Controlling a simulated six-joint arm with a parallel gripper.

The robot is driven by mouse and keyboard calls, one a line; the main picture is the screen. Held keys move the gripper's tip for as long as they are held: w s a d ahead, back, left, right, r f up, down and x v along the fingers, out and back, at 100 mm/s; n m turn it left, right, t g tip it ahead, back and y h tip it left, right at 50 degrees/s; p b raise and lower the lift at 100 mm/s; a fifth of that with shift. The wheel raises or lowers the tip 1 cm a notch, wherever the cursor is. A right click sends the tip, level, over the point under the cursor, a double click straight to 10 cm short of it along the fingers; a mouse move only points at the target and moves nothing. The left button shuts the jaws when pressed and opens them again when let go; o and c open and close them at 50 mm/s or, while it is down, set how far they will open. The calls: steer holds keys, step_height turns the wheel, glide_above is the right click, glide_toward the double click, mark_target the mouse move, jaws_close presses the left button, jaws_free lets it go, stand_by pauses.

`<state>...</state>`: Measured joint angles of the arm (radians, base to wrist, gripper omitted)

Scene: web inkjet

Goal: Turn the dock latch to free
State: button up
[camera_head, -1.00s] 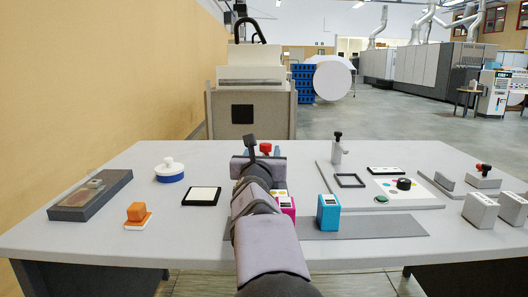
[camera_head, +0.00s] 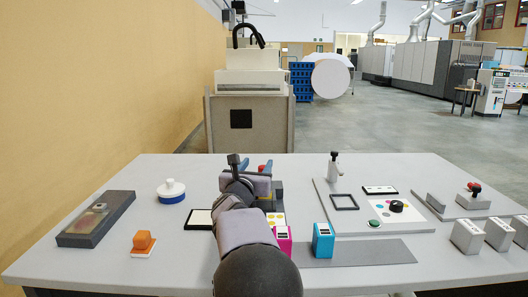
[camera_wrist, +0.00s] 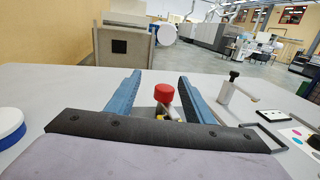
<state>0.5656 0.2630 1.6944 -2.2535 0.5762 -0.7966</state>
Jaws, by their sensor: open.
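A red knob (camera_wrist: 163,93) stands between my two blue fingers in the wrist view, with a small yellowish part just below it. It looks like the dock latch's handle, but no label confirms this. My gripper (camera_wrist: 160,76) is open, one finger on each side of the knob, with visible gaps; contact cannot be seen. In the head view my gripper (camera_head: 251,168) is over the back middle of the table, and my arm hides the red knob. A dark block (camera_head: 278,190), perhaps the dock, shows partly beside the gripper. The latch's angle cannot be told.
A post with a black knob (camera_head: 334,160) stands to the right, also in the wrist view (camera_wrist: 228,90). Magenta (camera_head: 283,238) and cyan (camera_head: 323,240) cartridges stand in front. A blue-and-white round pot (camera_head: 171,191) is to the left.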

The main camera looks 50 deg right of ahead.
mark_target(261, 170)
steer(key=p, duration=0.2)
steer(key=w+r+g+p, duration=0.1)
steer(key=shift+w+r+h+p, duration=0.1)
steer(key=shift+r+h+p, duration=0.2)
steer(key=shift+h+p, duration=0.1)
steer(key=f+m+g+p, duration=0.1)
steer(key=p, duration=0.3)
steer(key=s+a+f+m+g+h+p, duration=0.1)
steer(key=g+p, duration=0.1)
steer(key=p, duration=0.3)
steer(key=a+f+m+g+p, duration=0.1)
steer(key=f+p, duration=0.1)
steer(key=p, duration=0.2)
steer(key=shift+s+a+m+h, duration=0.25)
steer(key=shift+s+m+h, duration=0.05)
steer(key=shift+p+x, duration=0.75)
steer(key=shift+x, duration=2.9)
steer(key=c, duration=1.1)
steer(key=shift+o, duration=0.2)
steer(key=shift+d+b, duration=0.1)
steer(key=shift+b, duration=0.2)
